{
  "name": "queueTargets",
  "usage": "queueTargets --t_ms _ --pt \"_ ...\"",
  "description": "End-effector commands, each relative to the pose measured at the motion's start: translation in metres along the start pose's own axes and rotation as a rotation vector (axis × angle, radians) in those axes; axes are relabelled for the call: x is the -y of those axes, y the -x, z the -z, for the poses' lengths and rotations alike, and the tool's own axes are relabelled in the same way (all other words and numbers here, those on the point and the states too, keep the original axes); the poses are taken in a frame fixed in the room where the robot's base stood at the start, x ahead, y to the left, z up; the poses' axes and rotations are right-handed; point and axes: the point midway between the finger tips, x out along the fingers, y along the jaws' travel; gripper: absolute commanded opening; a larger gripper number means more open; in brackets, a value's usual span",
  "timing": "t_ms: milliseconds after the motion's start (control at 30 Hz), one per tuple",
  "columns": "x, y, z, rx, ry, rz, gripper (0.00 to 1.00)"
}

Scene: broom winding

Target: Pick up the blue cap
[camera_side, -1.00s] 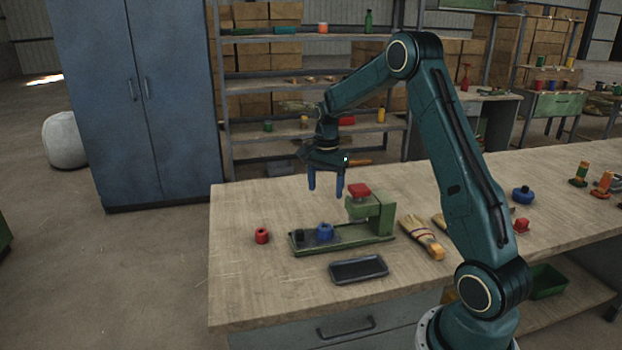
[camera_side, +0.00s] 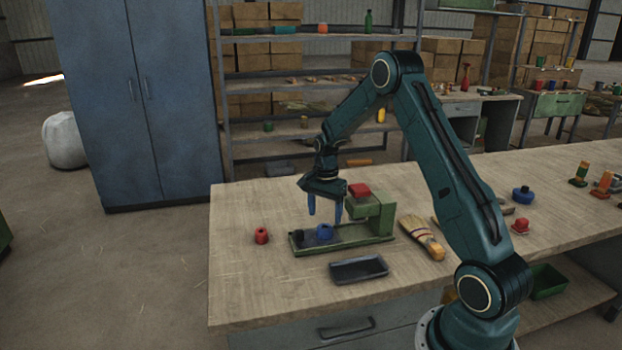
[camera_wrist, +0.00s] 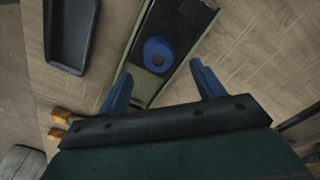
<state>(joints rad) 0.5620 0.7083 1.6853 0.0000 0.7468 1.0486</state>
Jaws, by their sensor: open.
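A round blue cap (camera_side: 325,231) with a dark centre sits on the base of a green fixture (camera_side: 350,240) on the workbench. It also shows in the wrist view (camera_wrist: 157,54), just beyond the gap between the fingertips. My gripper (camera_side: 325,214) points down above the cap with its two blue fingers spread. It is open and empty, and the wrist view shows clear space between the fingers (camera_wrist: 161,72). A similar blue piece (camera_side: 522,195) stands on the bench to the right.
A dark tray (camera_side: 359,270) lies in front, a red piece (camera_side: 261,236) to the left, and a brush (camera_side: 422,238) to the right. The bench's front left is clear.

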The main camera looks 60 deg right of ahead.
Motion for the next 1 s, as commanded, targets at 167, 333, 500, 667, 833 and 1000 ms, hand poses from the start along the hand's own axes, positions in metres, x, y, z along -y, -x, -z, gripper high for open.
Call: queueTargets --t_ms 167,333,500,667,833,1000 --pt "-0.002 -0.019 -0.002 0.002 0.0 -0.003 0.67" --pt "-0.002 -0.038 -0.003 0.002 0.0 -0.003 0.67" --pt "-0.002 -0.047 -0.002 0.001 0.0 -0.002 0.67" --pt "-0.002 -0.047 -0.002 0.0 0.0 -0.001 0.67" --pt "-0.002 -0.047 -0.002 0.0 0.0 -0.001 0.67" --pt "-0.002 -0.047 -0.002 0.0 0.0 -0.001 0.66"
